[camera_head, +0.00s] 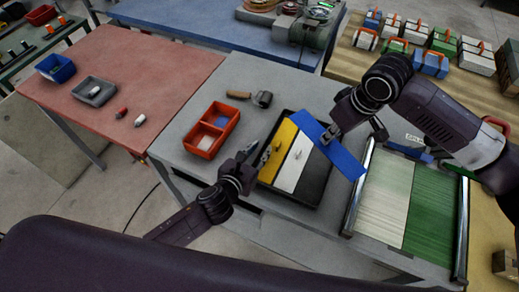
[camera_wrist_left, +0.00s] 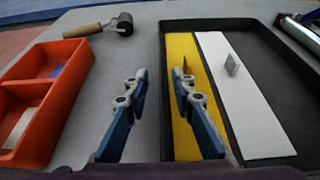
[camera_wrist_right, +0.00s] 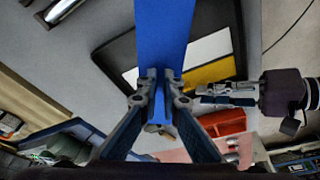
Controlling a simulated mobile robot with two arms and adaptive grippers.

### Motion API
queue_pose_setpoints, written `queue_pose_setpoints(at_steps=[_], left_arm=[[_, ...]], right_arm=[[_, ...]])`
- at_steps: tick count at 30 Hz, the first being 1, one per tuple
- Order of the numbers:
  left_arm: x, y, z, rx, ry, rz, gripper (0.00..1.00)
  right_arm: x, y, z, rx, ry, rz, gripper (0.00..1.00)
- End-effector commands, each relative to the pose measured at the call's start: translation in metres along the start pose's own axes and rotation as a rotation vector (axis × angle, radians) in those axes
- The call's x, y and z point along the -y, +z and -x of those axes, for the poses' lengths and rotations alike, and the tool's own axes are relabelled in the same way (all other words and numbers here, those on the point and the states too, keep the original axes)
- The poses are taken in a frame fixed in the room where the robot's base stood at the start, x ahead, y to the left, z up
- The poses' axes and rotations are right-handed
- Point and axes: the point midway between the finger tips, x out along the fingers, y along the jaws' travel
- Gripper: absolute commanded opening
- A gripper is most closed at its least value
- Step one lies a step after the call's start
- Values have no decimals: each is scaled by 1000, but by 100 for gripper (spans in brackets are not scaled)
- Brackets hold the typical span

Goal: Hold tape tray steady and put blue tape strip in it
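The black tape tray (camera_head: 315,187) lies on the grey table, with a yellow strip (camera_head: 274,160) and a white strip (camera_head: 294,168) side by side in it. Its right part is bare. My right gripper (camera_head: 327,136) is shut on the tab of a blue tape strip (camera_head: 346,160), held slanted above the tray; the strip also shows in the right wrist view (camera_wrist_right: 162,30). My left gripper (camera_head: 252,168) is at the tray's left side. In the left wrist view (camera_wrist_left: 162,82) it is open, its fingers on either side of the tray's left wall; contact cannot be told.
A red-orange divided box (camera_head: 212,129) and a roller with a wooden handle (camera_head: 262,98) lie left of and behind the tray. A metal-railed bed with white and green sheets (camera_head: 408,205) is to the right.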

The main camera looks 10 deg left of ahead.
Motion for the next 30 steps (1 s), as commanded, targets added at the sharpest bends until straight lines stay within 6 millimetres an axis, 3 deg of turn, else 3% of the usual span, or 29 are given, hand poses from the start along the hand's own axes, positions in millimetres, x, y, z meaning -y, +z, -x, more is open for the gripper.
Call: queue_pose_setpoints(at_steps=[6,12,30], left_arm=[[0,0,0,0,0,0,22],[0,0,0,-1,0,1,0],[0,-1,0,-1,0,1,0]], right_arm=[[0,0,0,0,0,0,0],[0,0,0,0,0,0,0],[0,0,0,0,0,0,0]])
